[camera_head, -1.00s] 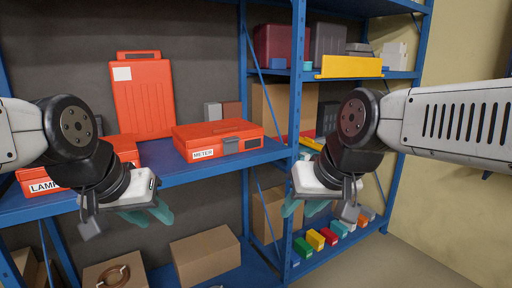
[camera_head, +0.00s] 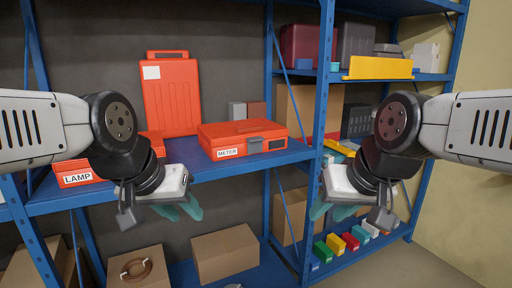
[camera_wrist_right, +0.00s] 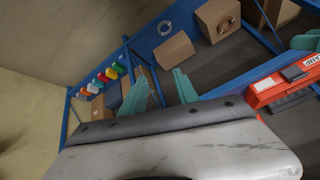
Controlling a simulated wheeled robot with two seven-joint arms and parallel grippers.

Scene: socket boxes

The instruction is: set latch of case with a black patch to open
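A flat orange-red case labelled METER (camera_head: 240,131) lies on the blue shelf. Its front bears a grey latch (camera_head: 256,140) and a black patch (camera_head: 277,144) to the latch's right. I cannot tell the latch's setting. An orange-red case labelled LAMP (camera_head: 85,170) is largely hidden behind my left arm. My left gripper (camera_head: 180,210) is open and empty, low in front of the shelf. My right gripper (camera_head: 322,208) is open and empty, right of and below the METER case; its spread teal fingers (camera_wrist_right: 162,92) show in the wrist view.
A tall orange-red case (camera_head: 172,97) stands upright at the shelf's back. The blue shelf upright (camera_head: 323,80) is right of the METER case. Cardboard boxes (camera_head: 225,254) and small coloured bins (camera_head: 337,243) sit lower. An orange-red case (camera_wrist_right: 283,84) shows at the wrist view's right edge.

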